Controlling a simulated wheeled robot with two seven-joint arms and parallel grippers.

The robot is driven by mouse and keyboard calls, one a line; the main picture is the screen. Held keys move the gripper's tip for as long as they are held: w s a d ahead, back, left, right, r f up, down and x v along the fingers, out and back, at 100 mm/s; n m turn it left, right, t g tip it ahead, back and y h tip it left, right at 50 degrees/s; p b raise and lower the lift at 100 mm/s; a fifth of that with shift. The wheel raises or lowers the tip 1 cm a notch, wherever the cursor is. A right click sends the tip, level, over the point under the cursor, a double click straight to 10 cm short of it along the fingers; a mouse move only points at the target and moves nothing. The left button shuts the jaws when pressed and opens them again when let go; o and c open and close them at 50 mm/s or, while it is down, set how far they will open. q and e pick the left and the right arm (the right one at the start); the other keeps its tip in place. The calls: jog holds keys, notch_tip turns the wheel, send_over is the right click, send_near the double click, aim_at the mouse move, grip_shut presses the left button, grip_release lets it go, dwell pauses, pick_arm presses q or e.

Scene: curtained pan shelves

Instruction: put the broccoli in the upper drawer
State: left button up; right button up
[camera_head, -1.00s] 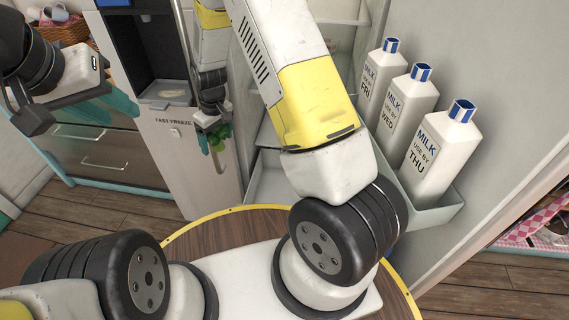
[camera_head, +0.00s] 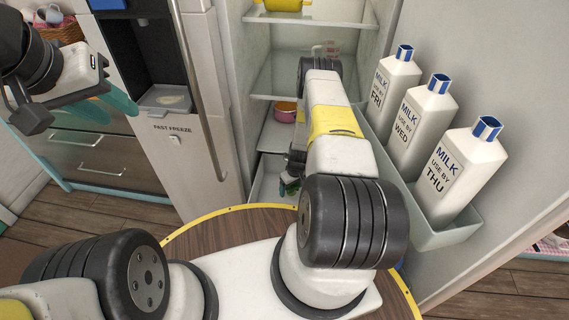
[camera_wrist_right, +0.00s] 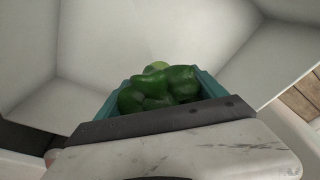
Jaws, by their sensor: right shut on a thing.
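A little of the broccoli (camera_head: 290,188) shows there, over an open white drawer (camera_head: 265,182). Pale walls surround the broccoli in the wrist view. I cannot tell whether this drawer is the upper one. My left gripper (camera_head: 106,108) is open and empty at far left.
Milk bottles (camera_head: 450,175) stand in the fridge door rack (camera_head: 455,237) at right. A pink pot (camera_head: 286,112) sits above the white drawer. A glass shelf (camera_head: 275,75) crosses above it. The freezer door (camera_head: 190,150) stands left of the opening.

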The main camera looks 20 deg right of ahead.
jog(key=d+f, duration=0.1)
jog(key=s+f, duration=0.1)
jog(key=shift+d+f, duration=0.3)
jog(key=shift+d, duration=0.1)
jog(key=shift+s+m, duration=0.1)
jog(key=shift+m, duration=0.2)
jog(key=shift+f, duration=2.45)
jog(key=shift+f, duration=0.2)
jog(key=shift+f, duration=0.55)
jog(key=shift+f, duration=0.25)
jog(key=o, duration=1.8)
jog(key=shift+s+d+r, duration=0.1)
jog(key=shift+s+r, duration=0.1)
jog(key=shift+r, duration=1.1)
jog(key=shift+s+r, duration=0.2)
jog(key=shift+r, duration=1.05)
jog(key=shift+s+d+r, duration=0.1)
jog(key=shift+s+r, duration=0.1)
jog(key=shift+r, duration=1.1)
